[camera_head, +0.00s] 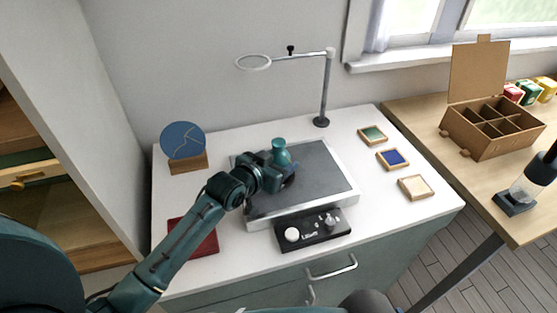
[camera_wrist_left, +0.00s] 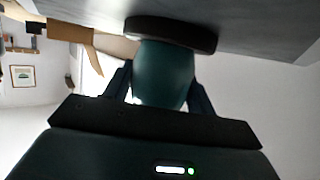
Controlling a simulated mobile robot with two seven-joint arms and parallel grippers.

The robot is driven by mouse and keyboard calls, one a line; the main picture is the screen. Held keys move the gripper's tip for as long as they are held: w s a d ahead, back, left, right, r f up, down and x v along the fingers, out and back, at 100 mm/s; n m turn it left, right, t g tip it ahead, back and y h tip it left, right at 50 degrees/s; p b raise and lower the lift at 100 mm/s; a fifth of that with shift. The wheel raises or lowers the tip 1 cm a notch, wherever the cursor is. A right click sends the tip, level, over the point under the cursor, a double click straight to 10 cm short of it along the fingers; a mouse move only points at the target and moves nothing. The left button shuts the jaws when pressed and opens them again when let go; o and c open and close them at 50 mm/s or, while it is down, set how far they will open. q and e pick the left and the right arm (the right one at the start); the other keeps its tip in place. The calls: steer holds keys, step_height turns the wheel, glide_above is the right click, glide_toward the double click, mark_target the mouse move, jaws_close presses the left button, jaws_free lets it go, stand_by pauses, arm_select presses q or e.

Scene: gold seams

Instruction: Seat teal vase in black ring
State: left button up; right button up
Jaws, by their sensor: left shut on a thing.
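The teal vase (camera_head: 280,153) stands roughly upright over the grey plate (camera_head: 318,172) of the tray on the white worktop. My left gripper (camera_head: 276,178) is shut on the vase's body. The black ring (camera_head: 291,182) lies on the plate, mostly hidden behind the gripper. In the left wrist view, which looks upside down, the vase's body (camera_wrist_left: 163,75) is between the fingers. Its base meets the black ring (camera_wrist_left: 172,33). The overlap hides how deep the base sits in the ring. My right gripper is not in view.
A ring-topped stand (camera_head: 321,122) rises behind the tray. A blue disc (camera_head: 182,140) in a wooden block and a dark red book (camera_head: 192,238) are left. A black control box (camera_head: 313,230) lies in front. Small colour tiles (camera_head: 392,159) lie right. A cardboard box (camera_head: 492,128) is on the side table.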

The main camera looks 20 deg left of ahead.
arm_select(q)
steer(key=o, duration=1.7)
steer(key=shift+c, duration=0.2)
